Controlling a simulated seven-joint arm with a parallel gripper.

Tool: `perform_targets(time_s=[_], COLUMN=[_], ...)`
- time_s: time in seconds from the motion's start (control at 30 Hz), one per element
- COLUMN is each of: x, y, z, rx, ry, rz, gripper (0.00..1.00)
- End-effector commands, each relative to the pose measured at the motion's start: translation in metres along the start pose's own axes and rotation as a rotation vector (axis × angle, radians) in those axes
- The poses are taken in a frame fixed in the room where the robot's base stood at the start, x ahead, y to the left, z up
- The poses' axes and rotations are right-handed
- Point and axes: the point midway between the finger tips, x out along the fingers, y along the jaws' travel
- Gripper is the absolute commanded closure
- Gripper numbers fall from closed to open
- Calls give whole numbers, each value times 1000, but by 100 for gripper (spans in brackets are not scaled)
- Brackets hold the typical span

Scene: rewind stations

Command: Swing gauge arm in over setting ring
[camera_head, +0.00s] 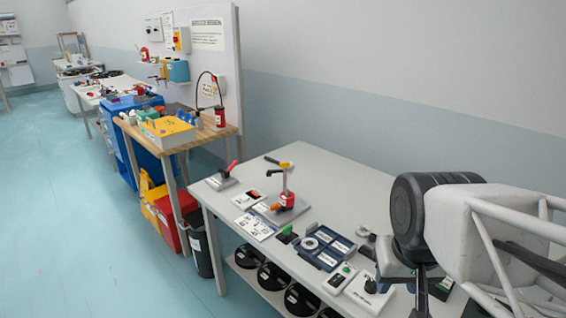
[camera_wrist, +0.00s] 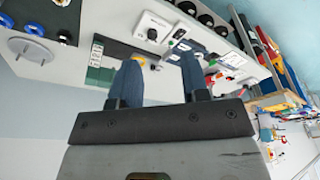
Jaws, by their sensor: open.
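A stand (camera_head: 286,188) with an upright post, a red block and a yellow-and-black arm at its top stands on a grey plate on the near bench; it looks like the gauge.
A white box with a black knob (camera_head: 370,287) and a green-button box (camera_head: 343,274) lie near the bench's front edge. A lever clamp (camera_head: 222,178) stands at the far left end. The rear of the bench top (camera_head: 345,190) is clear. Black reels fill the shelf below.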

Motion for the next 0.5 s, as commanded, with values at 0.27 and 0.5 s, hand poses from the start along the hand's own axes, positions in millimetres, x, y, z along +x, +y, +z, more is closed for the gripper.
perform_targets(time_s=[0.27,0.5], x=[-12,-22], y=[-7,-15], z=[-52,-109], rx=[90,193], ry=[-18,-34], rz=[-2,-1], gripper=[63,63])
